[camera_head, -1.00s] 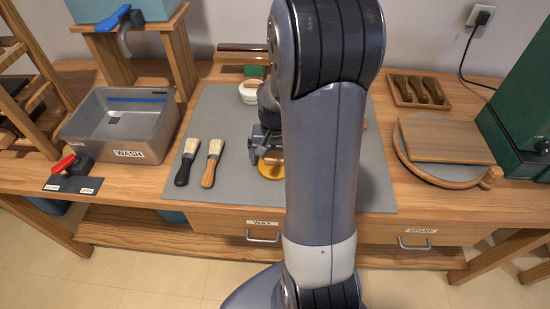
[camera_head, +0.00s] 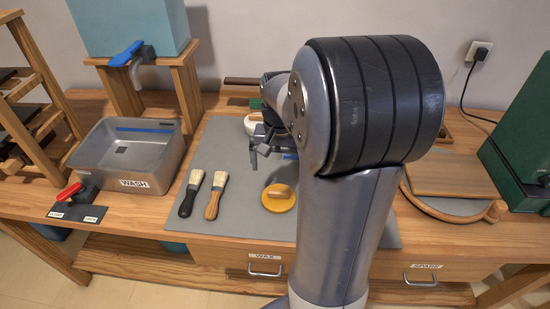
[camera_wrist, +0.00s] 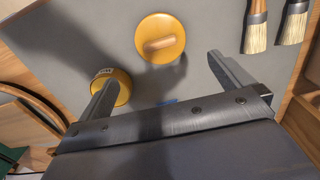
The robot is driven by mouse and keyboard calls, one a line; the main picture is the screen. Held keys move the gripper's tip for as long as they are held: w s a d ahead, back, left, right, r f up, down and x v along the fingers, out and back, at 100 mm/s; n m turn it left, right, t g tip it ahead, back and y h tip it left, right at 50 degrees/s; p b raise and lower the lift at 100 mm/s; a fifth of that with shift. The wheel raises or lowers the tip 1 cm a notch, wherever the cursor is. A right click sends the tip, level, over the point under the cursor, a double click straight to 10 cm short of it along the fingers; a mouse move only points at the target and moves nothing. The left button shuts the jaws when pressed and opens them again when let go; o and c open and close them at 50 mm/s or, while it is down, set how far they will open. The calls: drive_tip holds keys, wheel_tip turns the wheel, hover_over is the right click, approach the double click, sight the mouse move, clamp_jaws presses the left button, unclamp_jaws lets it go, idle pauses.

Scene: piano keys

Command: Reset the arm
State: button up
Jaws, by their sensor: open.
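My gripper (camera_head: 262,150) hangs open and empty above the grey mat (camera_head: 235,155), farther back than the round yellow pad. In the wrist view my gripper (camera_wrist: 162,72) shows two spread fingers with nothing between them. The yellow pad with its wooden knob (camera_head: 279,198) lies on the mat, apart from the fingers; it also shows in the wrist view (camera_wrist: 160,38). A second round yellow item with a small label (camera_wrist: 122,88) is partly behind one finger in the wrist view. My arm hides the right part of the mat.
Two brushes (camera_head: 205,194) lie left of the pad. The metal WASH basin (camera_head: 133,160) stands at left, by a red-handled switch (camera_head: 75,190). A wooden board (camera_head: 450,175) and green box (camera_head: 520,150) are at right.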

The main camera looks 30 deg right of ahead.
sight(279, 191)
wheel_tip(279, 191, down, 12)
drive_tip(key=shift+f+b, duration=0.15)
drive_tip(key=shift+b, duration=0.4)
drive_tip(key=shift+w+r, duration=0.1)
drive_tip(key=shift+r, duration=1.8)
drive_tip(key=shift+f, duration=0.1)
